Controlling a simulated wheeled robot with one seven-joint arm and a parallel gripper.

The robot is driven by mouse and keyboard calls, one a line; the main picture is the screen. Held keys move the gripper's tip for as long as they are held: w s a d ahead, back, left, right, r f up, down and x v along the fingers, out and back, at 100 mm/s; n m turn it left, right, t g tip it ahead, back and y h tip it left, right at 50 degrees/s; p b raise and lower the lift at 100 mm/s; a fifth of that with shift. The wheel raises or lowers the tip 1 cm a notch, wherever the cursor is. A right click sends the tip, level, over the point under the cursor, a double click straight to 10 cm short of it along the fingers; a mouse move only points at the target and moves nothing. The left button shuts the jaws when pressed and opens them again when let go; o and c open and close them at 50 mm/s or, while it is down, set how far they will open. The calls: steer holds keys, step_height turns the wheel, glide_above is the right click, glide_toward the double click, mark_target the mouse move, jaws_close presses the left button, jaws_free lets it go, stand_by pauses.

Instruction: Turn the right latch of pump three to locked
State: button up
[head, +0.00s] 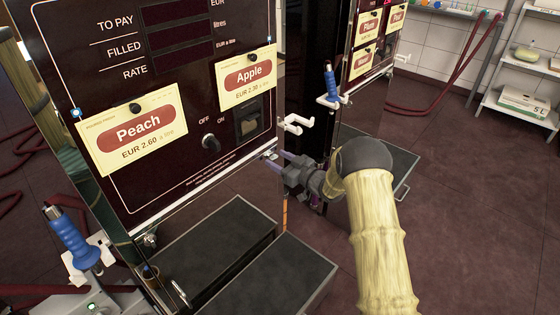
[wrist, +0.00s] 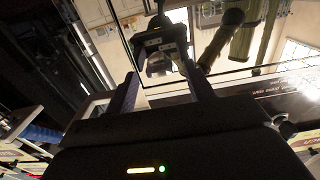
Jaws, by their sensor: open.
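The nearest pump (head: 180,100) has a dark red front with Peach and Apple cards and an OFF/ON switch. No pump number is readable. A small metal fitting (head: 271,154) sits at the lower right corner of its front, possibly the right latch; its setting cannot be told. My gripper (head: 285,168) is just below and right of that corner, fingers pointing left toward the pump's side. In the wrist view my gripper (wrist: 163,88) is open with nothing between the fingers, facing a glossy panel that mirrors it. A small dark knob (wrist: 284,128) shows at right there, unclear what it is.
A white nozzle holder (head: 295,123) juts from the pump's right side just above my gripper. Dark trays (head: 215,245) project below the front. A blue-handled nozzle (head: 72,238) hangs at left. A second pump (head: 365,50) stands behind; open floor lies at right.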

steer(key=c, duration=1)
steer(key=shift+r+m, duration=0.1)
steer(key=shift+m, duration=0.2)
steer(key=shift+d+m+p, duration=0.2)
steer(key=shift+m+p, duration=0.9)
steer(key=shift+p, duration=0.05)
steer(key=m+p, duration=0.2)
steer(key=m, duration=0.1)
steer(key=shift+w, duration=0.1)
steer(key=m+p, duration=0.1)
steer(key=m, duration=0.4)
steer(key=m+p, duration=0.1)
steer(key=m, duration=0.1)
steer(key=shift+f+m, duration=0.2)
steer(key=shift+m, duration=0.1)
steer(key=shift+f+m, duration=0.1)
steer(key=shift+m, duration=2.2)
